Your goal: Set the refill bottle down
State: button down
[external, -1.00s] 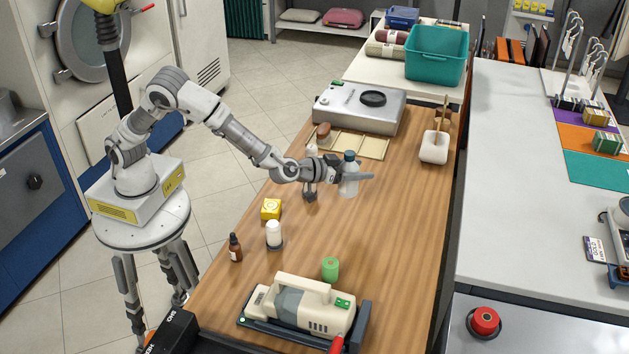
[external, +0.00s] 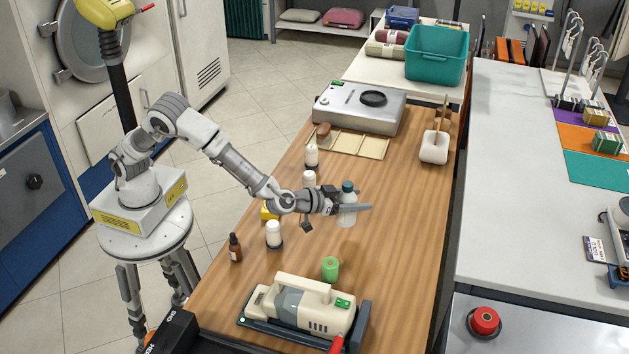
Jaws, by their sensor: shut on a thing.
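The refill bottle (external: 347,211) is a pale, translucent bottle with a dark teal cap. It is upright between the fingers of my gripper (external: 350,208), over the middle of the wooden table (external: 390,230). My gripper is shut on it, and the fingers hide part of its body. Whether its base touches the table or hangs just above it, I cannot tell.
White bottles (external: 274,234) stand left of my gripper, with a brown bottle (external: 236,247) and a partly hidden yellow box (external: 268,210). A green cylinder (external: 330,268) and a cream machine (external: 302,304) are in front. The table right of the gripper is clear.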

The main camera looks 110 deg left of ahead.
jog(key=shift+w+a+f+b, duration=0.1)
jog(key=shift+a+f+b, duration=0.2)
jog(key=shift+f, duration=0.5)
jog(key=shift+w+a+f+b, duration=0.15)
jog(key=shift+f+b, duration=0.2)
jog(key=shift+f, duration=0.45)
jog(key=shift+w+a+f+b, duration=0.1)
jog(key=shift+a+f+b, duration=0.2)
jog(key=shift+f, duration=0.5)
jog(key=shift+f, duration=0.1)
grip_release()
jog(key=shift+f, duration=0.1)
